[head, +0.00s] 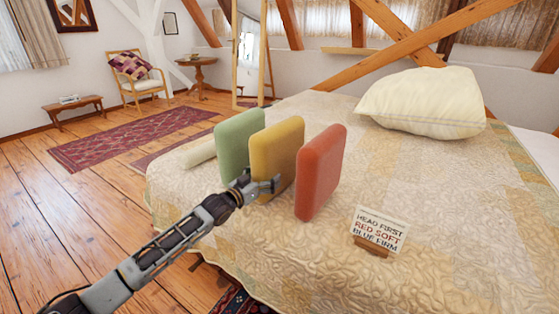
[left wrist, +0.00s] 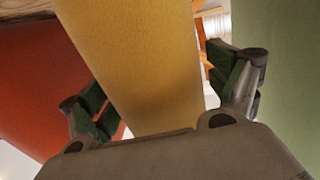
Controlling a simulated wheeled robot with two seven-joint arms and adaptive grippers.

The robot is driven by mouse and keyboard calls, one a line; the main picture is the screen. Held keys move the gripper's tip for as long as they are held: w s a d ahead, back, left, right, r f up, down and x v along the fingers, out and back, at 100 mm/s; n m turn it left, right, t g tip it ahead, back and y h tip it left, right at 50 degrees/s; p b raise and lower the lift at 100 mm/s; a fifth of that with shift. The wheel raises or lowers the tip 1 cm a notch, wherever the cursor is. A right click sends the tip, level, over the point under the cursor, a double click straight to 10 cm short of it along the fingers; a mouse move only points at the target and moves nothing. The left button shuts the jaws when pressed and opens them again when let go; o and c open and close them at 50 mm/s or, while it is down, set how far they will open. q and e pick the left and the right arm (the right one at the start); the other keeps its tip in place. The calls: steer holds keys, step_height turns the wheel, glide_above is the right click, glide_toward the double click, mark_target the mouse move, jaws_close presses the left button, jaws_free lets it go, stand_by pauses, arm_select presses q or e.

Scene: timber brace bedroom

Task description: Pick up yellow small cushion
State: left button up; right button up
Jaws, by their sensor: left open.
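The yellow small cushion (head: 277,150) stands upright on the bed, between a green cushion (head: 238,143) on its left and a red cushion (head: 320,173) on its right. My left gripper (head: 268,184) is at the lower front of the yellow cushion. In the left wrist view the yellow cushion (left wrist: 145,65) lies between the two open fingers, with the red cushion (left wrist: 40,90) beyond the left finger and the green cushion (left wrist: 278,70) beyond the right finger. A gap shows between the right finger and the yellow cushion. Contact at the left finger is unclear. My right gripper is out of view.
The bed (head: 300,262) has a quilted cover. A large cream pillow (head: 425,103) lies at its back, and a small sign (head: 381,230) stands right of the red cushion. A pale roll (head: 198,152) lies left of the green cushion. The front right of the bed is clear.

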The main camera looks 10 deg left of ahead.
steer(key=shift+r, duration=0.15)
arm_select(q)
steer(key=c, duration=1.1)
steer(key=shift+r, duration=0.1)
steer(key=shift+c, duration=0.2)
